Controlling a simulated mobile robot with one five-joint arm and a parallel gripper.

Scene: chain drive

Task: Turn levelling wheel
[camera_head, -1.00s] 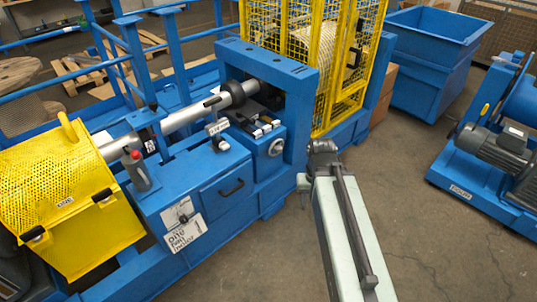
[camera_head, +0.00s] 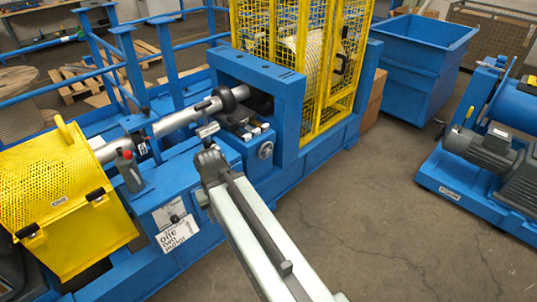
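A small round grey wheel (camera_head: 265,150), which looks like the levelling wheel, sits on the front of the blue machine block below the shaft. My arm reaches up from the bottom of the view, and its dark end joint is left of the wheel, in front of the machine's blue face. Only a small part of my gripper (camera_head: 201,198) shows beside that joint, low and to the left of the wheel and apart from it in the picture. The fingers are mostly hidden by my arm, so their opening cannot be seen.
The blue machine frame (camera_head: 292,105) stands just right of the wheel, with a yellow mesh cage (camera_head: 322,110) behind it. A yellow perforated guard (camera_head: 60,195) is at the left. A blue bin (camera_head: 420,75) and a motor unit (camera_head: 485,150) stand right. Floor between is clear.

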